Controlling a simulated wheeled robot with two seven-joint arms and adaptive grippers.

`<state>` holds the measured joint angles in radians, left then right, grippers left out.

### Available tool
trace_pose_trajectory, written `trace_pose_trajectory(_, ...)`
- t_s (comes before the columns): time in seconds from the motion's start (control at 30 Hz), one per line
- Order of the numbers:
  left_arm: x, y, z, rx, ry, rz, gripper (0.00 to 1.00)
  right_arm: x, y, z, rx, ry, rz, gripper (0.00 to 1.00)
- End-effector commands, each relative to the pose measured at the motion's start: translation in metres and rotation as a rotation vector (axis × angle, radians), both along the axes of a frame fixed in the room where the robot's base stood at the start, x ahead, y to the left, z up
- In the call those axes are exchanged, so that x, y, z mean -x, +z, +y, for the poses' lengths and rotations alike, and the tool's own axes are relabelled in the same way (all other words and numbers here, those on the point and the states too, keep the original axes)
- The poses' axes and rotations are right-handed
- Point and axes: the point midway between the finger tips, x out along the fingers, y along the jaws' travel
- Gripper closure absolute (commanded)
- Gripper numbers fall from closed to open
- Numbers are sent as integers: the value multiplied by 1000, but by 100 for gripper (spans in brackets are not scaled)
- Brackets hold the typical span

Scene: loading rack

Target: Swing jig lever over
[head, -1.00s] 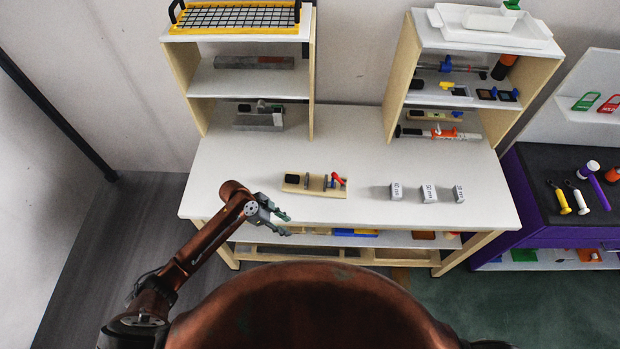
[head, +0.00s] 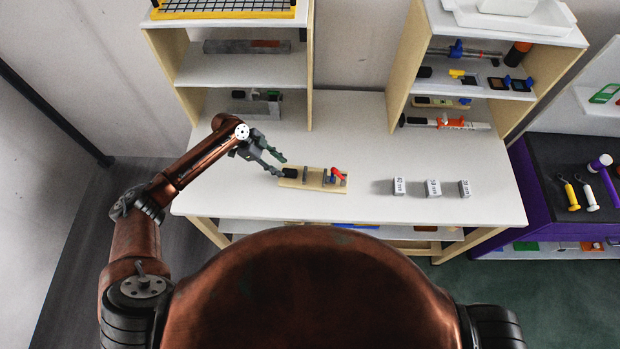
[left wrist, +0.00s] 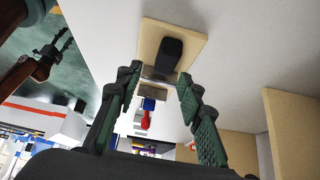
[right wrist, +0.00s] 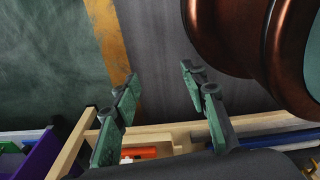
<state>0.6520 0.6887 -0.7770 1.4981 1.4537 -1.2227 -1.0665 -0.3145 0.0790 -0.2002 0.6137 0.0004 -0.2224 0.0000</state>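The jig (head: 312,180) is a light wooden base on the white table, with a black block at its left end, grey upright plates, and a red lever (head: 338,174) and a blue part at its right end. My left gripper (head: 280,166) is open and empty, just left of the jig near its black block. In the left wrist view the black block (left wrist: 168,56) shows ahead, beyond the open fingers, and the red lever (left wrist: 145,120) lies farther along. My right gripper (right wrist: 160,105) is open and empty in the right wrist view, and is not in the head view.
Three small labelled grey blocks (head: 432,188) stand on the table right of the jig. Shelf units stand at the back left and back right (head: 400,75). The table (head: 375,140) is clear between the jig and the shelves.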

Motion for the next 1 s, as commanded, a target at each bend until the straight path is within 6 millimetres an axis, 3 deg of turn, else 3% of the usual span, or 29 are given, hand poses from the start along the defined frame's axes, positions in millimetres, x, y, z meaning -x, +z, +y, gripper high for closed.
trace_pose_trajectory(0.13, -2, -14, -9, 1, 1, 1, 65, 17, -10, -6, 6, -2, 20, 60)
trace_pose_trajectory(0.37, 0, -33, -22, 1, 0, 2, 65, -31, -18, -6, 6, 10, -39, 60)
trace_pose_trajectory(0.47, 0, -40, -27, 2, -1, 1, 65, -39, -22, -4, 4, 12, -50, 60)
trace_pose_trajectory(0.7, 0, -52, -35, 0, 1, 1, 65, -24, -31, 2, -3, 6, -29, 60)
trace_pose_trajectory(1.0, 0, -53, -36, 0, 1, 1, 65, -6, -32, 5, -6, 0, -6, 60)
